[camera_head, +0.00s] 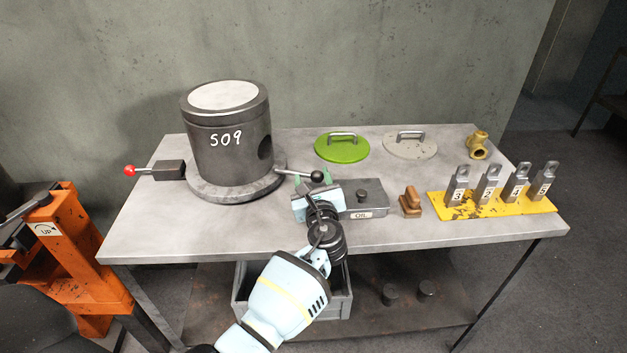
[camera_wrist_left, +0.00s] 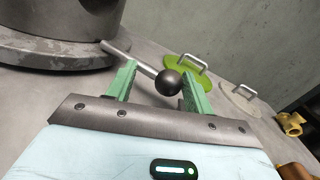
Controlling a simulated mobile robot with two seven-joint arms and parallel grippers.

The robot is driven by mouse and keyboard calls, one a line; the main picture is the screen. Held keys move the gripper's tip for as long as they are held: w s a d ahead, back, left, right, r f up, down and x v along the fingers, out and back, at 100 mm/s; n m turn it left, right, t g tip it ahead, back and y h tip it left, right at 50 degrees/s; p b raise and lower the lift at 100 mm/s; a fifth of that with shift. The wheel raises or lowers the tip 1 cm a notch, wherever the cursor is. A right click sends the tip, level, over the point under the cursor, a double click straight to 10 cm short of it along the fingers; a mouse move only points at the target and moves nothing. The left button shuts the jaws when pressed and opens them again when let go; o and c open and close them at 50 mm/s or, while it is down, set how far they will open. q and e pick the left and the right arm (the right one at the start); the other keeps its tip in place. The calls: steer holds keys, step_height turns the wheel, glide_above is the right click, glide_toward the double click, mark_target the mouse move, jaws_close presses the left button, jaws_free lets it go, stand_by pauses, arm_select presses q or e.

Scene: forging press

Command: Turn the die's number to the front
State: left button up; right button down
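The die (camera_head: 228,150) is a dark upright cylinder with a pale top and a white "509" on its side, facing the front. It stands on a round turntable base (camera_head: 225,192), which also shows in the left wrist view (camera_wrist_left: 50,52). A metal handle with a black ball knob (camera_head: 317,176) sticks out from the base to the right. My left gripper (camera_head: 312,181) is at the knob. In the left wrist view its green fingers are apart, with the knob (camera_wrist_left: 168,82) between them, closer to the right finger. Contact cannot be told. My right gripper is out of view.
A red-knobbed lever (camera_head: 130,171) is left of the die. Green (camera_head: 342,150) and grey (camera_head: 410,147) lids lie behind. Numbered stamps stand on a yellow plate (camera_head: 470,209) at the right.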

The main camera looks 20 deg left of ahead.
arm_select(q)
steer(key=shift+s+d, duration=0.25)
steer(key=shift+s, duration=0.2)
steer(key=v, duration=0.6)
steer(key=shift+s+d, duration=0.2)
steer(key=shift+s, duration=0.15)
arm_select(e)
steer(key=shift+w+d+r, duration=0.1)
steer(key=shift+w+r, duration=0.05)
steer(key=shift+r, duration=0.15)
